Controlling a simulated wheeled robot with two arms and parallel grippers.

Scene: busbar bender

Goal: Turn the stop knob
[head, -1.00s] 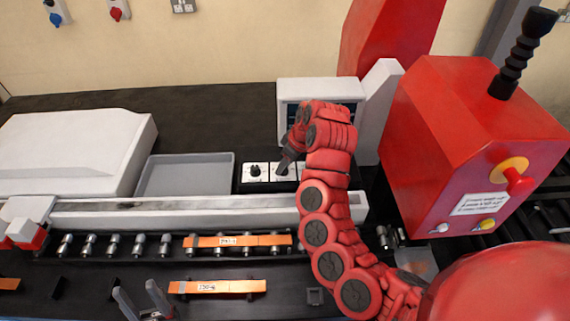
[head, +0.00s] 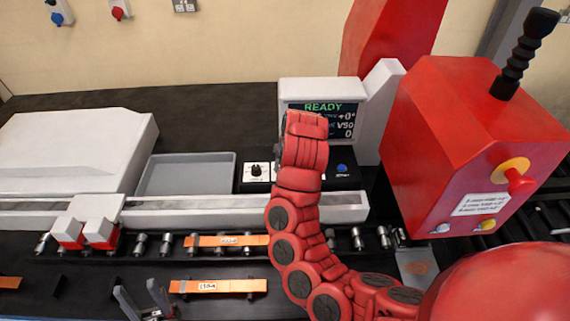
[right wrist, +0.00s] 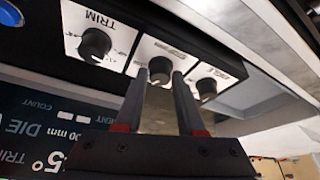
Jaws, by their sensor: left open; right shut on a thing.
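In the right wrist view, three black knobs sit on white plates in a row. In the head view, one knob (head: 256,170) shows left of my right arm, which hides the middle knob and the right fingers. My left gripper (head: 137,288) is open and empty at the bottom left.
The display (head: 322,117) behind my right arm reads READY. A blue button (head: 342,168) is right of the arm. White-and-red blocks (head: 88,228) stand on the rail. Orange bars (head: 226,240) lie in front. A red machine (head: 470,140) stands at the right.

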